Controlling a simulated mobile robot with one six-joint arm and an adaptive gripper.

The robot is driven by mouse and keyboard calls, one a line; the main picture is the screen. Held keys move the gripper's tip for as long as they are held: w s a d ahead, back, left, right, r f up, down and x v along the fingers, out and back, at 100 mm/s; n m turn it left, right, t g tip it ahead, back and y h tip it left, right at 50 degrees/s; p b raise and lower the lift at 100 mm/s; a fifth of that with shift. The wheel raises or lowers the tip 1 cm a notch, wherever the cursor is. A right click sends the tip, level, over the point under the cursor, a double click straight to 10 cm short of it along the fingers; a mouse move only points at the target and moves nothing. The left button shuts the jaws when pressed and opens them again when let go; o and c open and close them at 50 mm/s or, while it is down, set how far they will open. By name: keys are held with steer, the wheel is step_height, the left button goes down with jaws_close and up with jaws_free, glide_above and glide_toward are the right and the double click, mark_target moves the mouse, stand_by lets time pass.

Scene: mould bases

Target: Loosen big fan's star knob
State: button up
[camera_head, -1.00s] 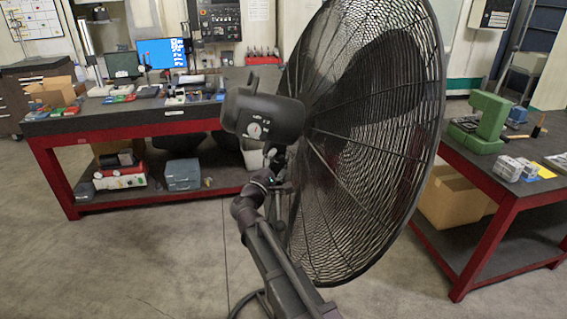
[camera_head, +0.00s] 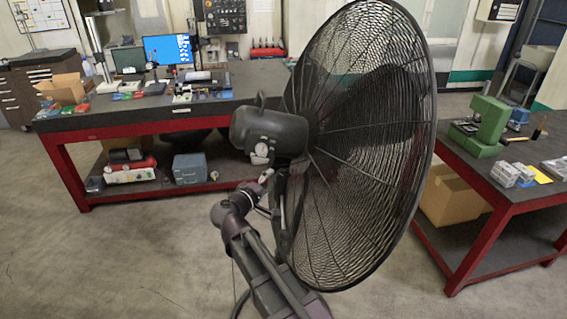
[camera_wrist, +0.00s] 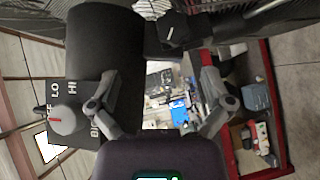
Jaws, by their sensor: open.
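The big fan's wire cage (camera_head: 365,150) and dark motor housing (camera_head: 270,132) fill the middle of the head view. In the wrist view the motor housing (camera_wrist: 105,45) is at upper left, with a switch box marked LO and HI and its round dial (camera_wrist: 65,120) below. A dark knob (camera_wrist: 176,30), apparently the star knob, shows at top centre, beyond the fingertips and apart from them. My gripper (camera_wrist: 160,75) is open and empty, with one finger on each side. In the head view my gripper (camera_head: 264,177) is just below the motor housing; I cannot make out the star knob there.
A red-framed workbench (camera_head: 130,125) with a monitor (camera_head: 167,50) stands behind the fan. The floor at lower left is clear.

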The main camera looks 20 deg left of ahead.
mark_target(281, 175)
steer(key=s, duration=0.1)
steer(key=s+m+g+p, duration=0.1)
steer(key=s+r+p, duration=0.1)
steer(key=shift+s+a+g+y, duration=0.3)
steer(key=shift+a+g+y, duration=0.1)
steer(key=shift+w, duration=0.1)
steer(key=b+x, duration=0.3)
steer(key=x, duration=1)
steer(key=shift+w+d+b, duration=0.1)
steer(key=shift+w+b, duration=0.25)
steer(key=shift+b, duration=0.05)
steer(key=c, duration=1.1)
